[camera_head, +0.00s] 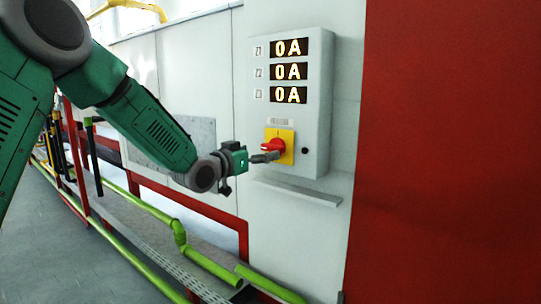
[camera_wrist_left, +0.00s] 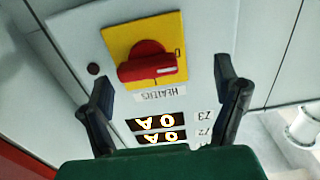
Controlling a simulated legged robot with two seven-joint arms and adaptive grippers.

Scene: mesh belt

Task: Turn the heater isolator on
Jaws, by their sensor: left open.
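The heater isolator is a red rotary knob (camera_head: 271,146) on a yellow plate (camera_head: 286,135), on the front of a grey panel box. In the left wrist view the red knob (camera_wrist_left: 148,62) has its handle lying across the yellow plate (camera_wrist_left: 120,38), with a pale mark at the handle's right end. A label reading HEATERS (camera_wrist_left: 160,95) shows upside down beside it. My left gripper (camera_head: 270,157) is open at the plate, close to the knob. In the left wrist view its two fingers (camera_wrist_left: 165,76) stand apart on either side of the knob, with visible gaps. My right gripper is out of view.
Three displays (camera_head: 289,71) on the box (camera_head: 320,110) each read 0A. A small black button (camera_head: 305,151) sits right of the plate, and a ledge (camera_head: 300,192) juts out below. A red panel (camera_head: 440,150) stands at right; green pipes (camera_head: 180,235) run below my arm.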

